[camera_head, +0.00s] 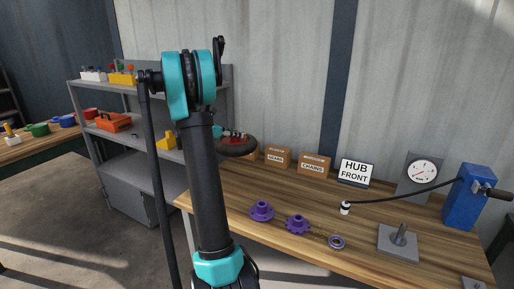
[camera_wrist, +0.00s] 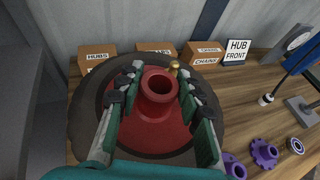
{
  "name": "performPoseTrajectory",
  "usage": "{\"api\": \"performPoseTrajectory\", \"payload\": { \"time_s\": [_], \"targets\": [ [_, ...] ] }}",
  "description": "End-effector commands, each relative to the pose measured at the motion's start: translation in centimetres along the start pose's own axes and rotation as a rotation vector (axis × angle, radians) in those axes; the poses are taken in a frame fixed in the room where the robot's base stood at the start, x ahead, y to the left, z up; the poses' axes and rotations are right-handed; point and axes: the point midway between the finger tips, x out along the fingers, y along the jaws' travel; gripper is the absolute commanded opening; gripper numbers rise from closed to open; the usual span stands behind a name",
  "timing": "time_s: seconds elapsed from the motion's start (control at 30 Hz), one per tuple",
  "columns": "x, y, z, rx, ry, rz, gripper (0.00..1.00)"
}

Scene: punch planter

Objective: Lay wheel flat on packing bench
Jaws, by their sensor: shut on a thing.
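The wheel is a dark tyre with a red centre and a raised red hub; it shows in the wrist view (camera_wrist: 95,130) and, partly hidden by my arm, in the head view (camera_head: 238,148). My gripper (camera_wrist: 160,88) is shut on the red hub, one finger on each side. In the head view my gripper (camera_head: 228,134) is mostly hidden behind my arm. The wheel looks nearly level, hub up, over the left back part of the wooden packing bench (camera_head: 350,228). I cannot tell whether its underside touches the bench.
Boxes labelled GEARS (camera_head: 278,158) and CHAINS (camera_head: 314,164) and a HUB FRONT sign (camera_head: 355,172) line the back. Purple parts (camera_head: 262,211), a bearing ring (camera_head: 337,242) and a grey post stand (camera_head: 398,243) occupy the front and right. A grey shelf (camera_head: 140,150) stands left.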

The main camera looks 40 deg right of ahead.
Motion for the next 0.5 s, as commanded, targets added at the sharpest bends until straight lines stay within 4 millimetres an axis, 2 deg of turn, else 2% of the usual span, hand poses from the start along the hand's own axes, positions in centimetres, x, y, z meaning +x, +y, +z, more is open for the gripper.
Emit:
{"api": "performPoseTrajectory", "payload": {
  "time_s": [0.5],
  "targets": [
    [3.9,0.1,-9.4,-0.001,-0.002,0.002,0.00]
  ]
}}
